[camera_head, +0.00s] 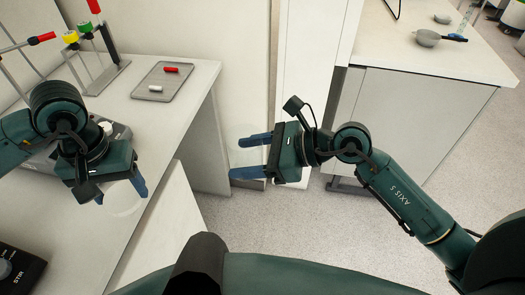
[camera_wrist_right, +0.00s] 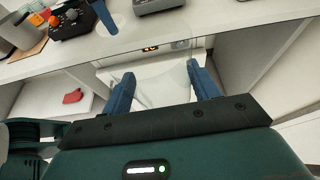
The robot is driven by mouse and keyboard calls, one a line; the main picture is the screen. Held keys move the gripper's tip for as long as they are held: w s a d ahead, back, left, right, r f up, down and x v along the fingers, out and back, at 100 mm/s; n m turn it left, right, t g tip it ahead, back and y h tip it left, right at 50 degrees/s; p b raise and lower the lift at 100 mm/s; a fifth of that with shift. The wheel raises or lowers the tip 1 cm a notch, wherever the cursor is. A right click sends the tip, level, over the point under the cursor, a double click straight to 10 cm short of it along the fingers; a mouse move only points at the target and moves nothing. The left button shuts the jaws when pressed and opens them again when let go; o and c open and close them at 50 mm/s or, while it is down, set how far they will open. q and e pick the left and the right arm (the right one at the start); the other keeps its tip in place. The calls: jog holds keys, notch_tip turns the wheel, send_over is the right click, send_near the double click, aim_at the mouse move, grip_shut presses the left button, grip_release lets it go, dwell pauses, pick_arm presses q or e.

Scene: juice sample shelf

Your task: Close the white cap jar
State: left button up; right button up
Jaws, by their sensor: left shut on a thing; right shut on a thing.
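A small white cap (camera_head: 155,88) and a red cap (camera_head: 171,69) lie apart on a grey tray (camera_head: 143,94) at the back of the left bench. My right gripper (camera_head: 237,157) is shut on another faint clear jar (camera_head: 247,130), held over the gap between the benches. It also shows between the blue fingers in the right wrist view (camera_wrist_right: 161,72). Both jars are nearly invisible, so I cannot tell their lids or contents.
A rack (camera_head: 108,73) with red, yellow and green-ended rods stands at the bench's back left. A black stirrer device (camera_head: 18,272) is at the lower left. Open floor (camera_head: 280,225) lies between the benches.

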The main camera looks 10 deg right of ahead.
pick_arm(q)
jog(key=shift+d, duration=0.1)
jog(key=w+d+r, duration=0.4)
jog(key=d+r, duration=0.4)
jog(key=d, duration=0.5)
send_near(243, 126)
jog(key=s, duration=0.2)
jog(key=shift+s+a+f+m, duration=0.1)
jog(key=shift+s+f+m, duration=0.05)
jog(key=shift+s+m, duration=0.2)
jog(key=shift+f, duration=0.1)
jog(key=shift+f, duration=1.95)
jog(key=shift+f, duration=0.85)
jog(key=shift+f, duration=0.6)
